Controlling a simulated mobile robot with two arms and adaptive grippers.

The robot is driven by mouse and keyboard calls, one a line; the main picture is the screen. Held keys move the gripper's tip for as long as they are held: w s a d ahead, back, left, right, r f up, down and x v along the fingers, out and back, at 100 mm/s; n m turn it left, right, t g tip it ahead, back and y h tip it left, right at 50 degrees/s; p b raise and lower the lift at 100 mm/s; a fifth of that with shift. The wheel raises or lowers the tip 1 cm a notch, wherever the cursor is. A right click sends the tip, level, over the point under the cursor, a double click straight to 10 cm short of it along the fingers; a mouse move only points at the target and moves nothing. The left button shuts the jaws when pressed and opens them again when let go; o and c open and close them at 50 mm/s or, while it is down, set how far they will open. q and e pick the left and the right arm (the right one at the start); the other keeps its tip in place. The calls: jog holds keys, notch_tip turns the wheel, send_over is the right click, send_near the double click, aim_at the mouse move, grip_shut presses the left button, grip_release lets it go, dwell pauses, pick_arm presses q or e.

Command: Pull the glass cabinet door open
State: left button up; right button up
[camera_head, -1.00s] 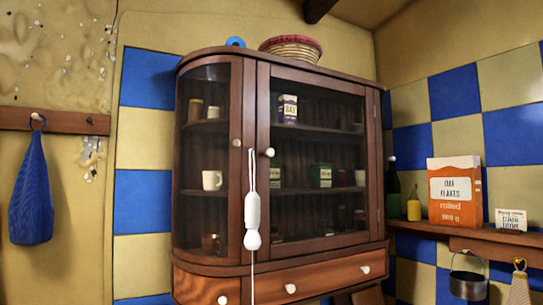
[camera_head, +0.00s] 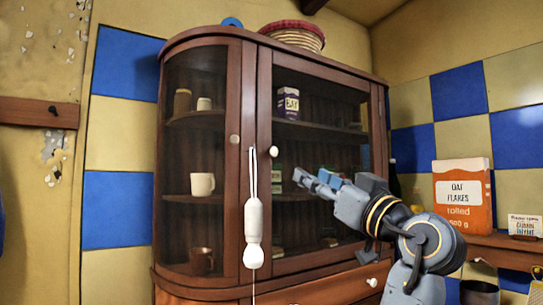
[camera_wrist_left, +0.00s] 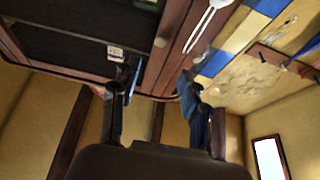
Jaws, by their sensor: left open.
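The wooden cabinet's wide glass door (camera_head: 318,145) is shut, with a white round knob (camera_head: 272,151) at its left side. My left gripper (camera_head: 312,178) is open and empty, in front of the glass, to the right of and slightly below the knob in the head view. In the left wrist view, the open fingers (camera_wrist_left: 160,78) point toward the cabinet, and the knob (camera_wrist_left: 160,42) shows beyond the gap between them. I see no contact with the knob. My right gripper is not in view.
A white pull on a cord (camera_head: 253,218) hangs in front of the cabinet, just left of the knob. A basket (camera_head: 292,36) sits on top. An oat flakes box (camera_head: 463,195) stands on the shelf at right. Mugs and tins are inside the cabinet.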

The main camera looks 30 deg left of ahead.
aim_at(274, 152)
pick_arm(q)
jog(key=p+x, duration=0.2)
jog(key=x, duration=0.2)
jog(key=p+x, duration=0.2)
jog(key=x, duration=0.3)
jog(key=p+x, duration=0.2)
jog(key=x, duration=0.2)
jog(key=shift+a+r+p, duration=0.2)
jog(key=shift+r+p, duration=0.2)
jog(key=shift+c, duration=1.1)
grip_shut()
